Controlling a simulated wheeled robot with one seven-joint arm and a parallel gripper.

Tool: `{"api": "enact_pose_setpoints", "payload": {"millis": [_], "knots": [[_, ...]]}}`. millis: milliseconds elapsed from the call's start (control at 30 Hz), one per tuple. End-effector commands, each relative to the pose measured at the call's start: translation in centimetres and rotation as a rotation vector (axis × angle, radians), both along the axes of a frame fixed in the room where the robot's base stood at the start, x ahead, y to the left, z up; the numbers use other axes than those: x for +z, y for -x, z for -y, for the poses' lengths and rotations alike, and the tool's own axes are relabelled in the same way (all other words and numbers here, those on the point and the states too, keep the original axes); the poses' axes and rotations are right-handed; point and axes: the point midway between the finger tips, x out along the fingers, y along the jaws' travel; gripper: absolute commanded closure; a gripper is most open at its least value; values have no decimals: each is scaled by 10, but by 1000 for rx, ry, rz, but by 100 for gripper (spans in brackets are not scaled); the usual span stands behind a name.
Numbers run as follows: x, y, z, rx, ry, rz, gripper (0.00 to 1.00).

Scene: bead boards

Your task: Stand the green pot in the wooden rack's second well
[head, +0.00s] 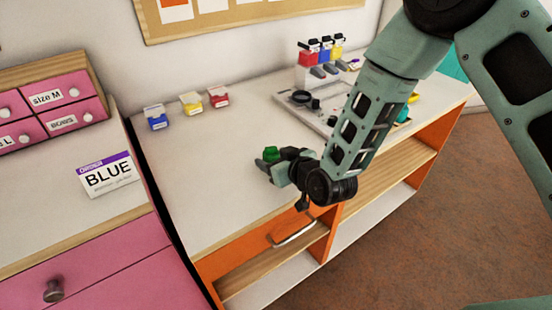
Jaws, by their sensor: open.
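A small green pot (271,154) stands on the pale worktop near its front edge. My gripper (268,168) is open, low over the worktop, right at the pot on its near side. The gripper hides the pot's lower part, and I cannot tell whether the pot is between the fingers. I cannot make out the wooden rack or its second well; my arm covers part of the right end of the worktop.
Blue (156,117), yellow (191,103) and red (219,97) boxes stand at the back left. A grey board (300,112) with tools and a stand of coloured bottles (309,60) are at the back right. The worktop's middle left is clear. A pink cabinet (110,255) adjoins left.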

Motion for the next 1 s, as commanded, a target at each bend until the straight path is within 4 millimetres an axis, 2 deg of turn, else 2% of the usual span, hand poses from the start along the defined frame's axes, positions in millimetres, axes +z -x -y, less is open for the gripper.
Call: {"api": "enact_pose_setpoints", "payload": {"millis": [167, 500, 700, 1000], "knots": [[5, 5, 3, 0, 1, -1, 40], [31, 58, 39, 2, 1, 1, 40], [43, 82, 55, 1, 0, 0, 40], [49, 92, 62, 1, 1, -2, 40]]}}
